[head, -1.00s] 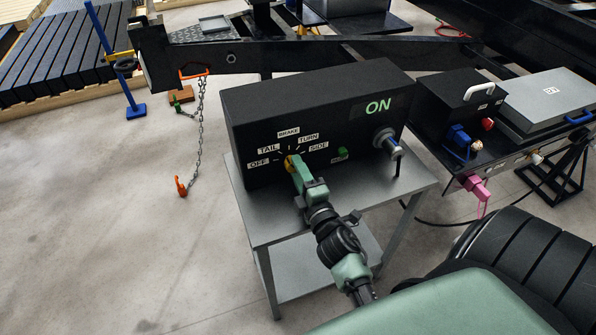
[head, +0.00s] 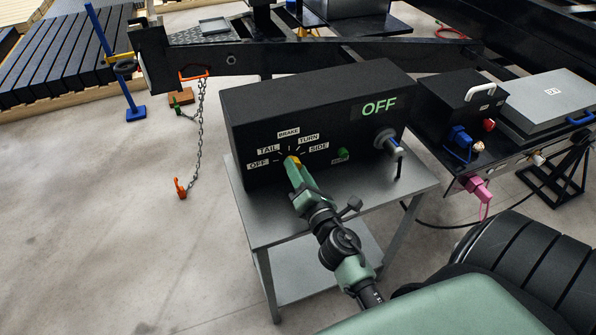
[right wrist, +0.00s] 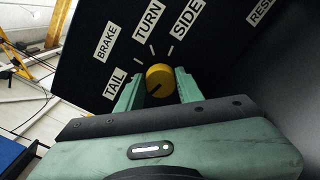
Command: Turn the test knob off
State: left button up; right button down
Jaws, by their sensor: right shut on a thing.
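The yellow test knob (head: 293,160) is on the front of the black test box (head: 310,90), amid the labels OFF, TAIL, BRAKE, TURN and SIDE. The box's display (head: 379,106) reads OFF in green. My right gripper (head: 291,166) is shut on the knob and partly hides it in the head view. In the right wrist view the knob (right wrist: 160,76) sits between the two green fingers (right wrist: 159,90). A dark line on the knob's face slants to the lower left there. The OFF label is not visible in that view. My left gripper is not in view.
The box stands on a grey metal table (head: 270,226). A green reset button (head: 343,153) and a grey round socket (head: 387,141) are right of the knob. A chain with an orange hook (head: 180,188) hangs at left. The floor at left is mostly clear.

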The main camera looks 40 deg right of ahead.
jog(key=shift+w+d+r+n, duration=0.15)
jog(key=shift+r+n, duration=0.15)
jog(key=shift+r, duration=0.1)
jog(key=c, duration=0.9)
grip_release()
jog(key=shift+f, duration=0.25)
jog(key=shift+f, duration=0.1)
